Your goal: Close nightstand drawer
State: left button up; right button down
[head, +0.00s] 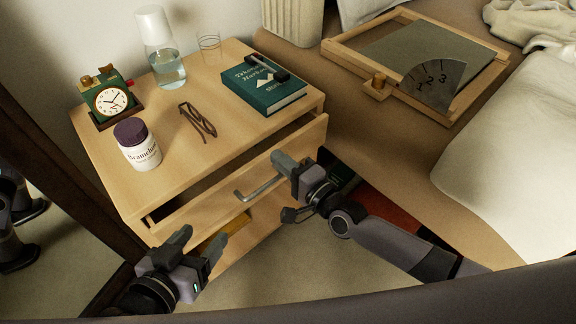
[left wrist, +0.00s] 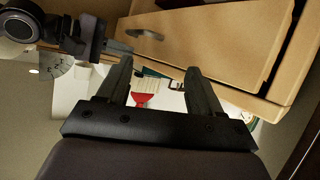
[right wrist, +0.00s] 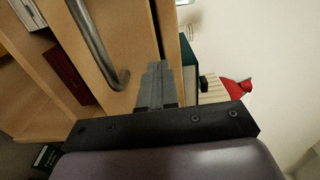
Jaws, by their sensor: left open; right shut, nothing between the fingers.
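The wooden nightstand (head: 156,190) stands against the wall, and its top drawer (head: 222,200) is pulled part way out, with a dark gap showing behind its front. A grey bar handle (head: 258,190) is on the drawer front. My right gripper (head: 280,160) is shut and empty at the drawer front, just right of the handle; in the right wrist view its fingers (right wrist: 157,88) are together beside the handle (right wrist: 97,45). I cannot tell whether they touch the drawer. My left gripper (head: 182,246) is open and empty, low and left of the drawer front; its spread fingers also show in the left wrist view (left wrist: 160,88).
On the nightstand top are a clock (head: 110,100), a jar (head: 138,146), a carafe (head: 163,55), a glass (head: 210,48), folded glasses (head: 198,120) and a green book (head: 262,88). A bed (head: 500,165) and a wooden tray (head: 345,55) are on the right.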

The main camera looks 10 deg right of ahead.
jog(key=shift+b+x, duration=0.9)
jog(key=shift+x, duration=0.4)
jog(key=shift+s, duration=0.1)
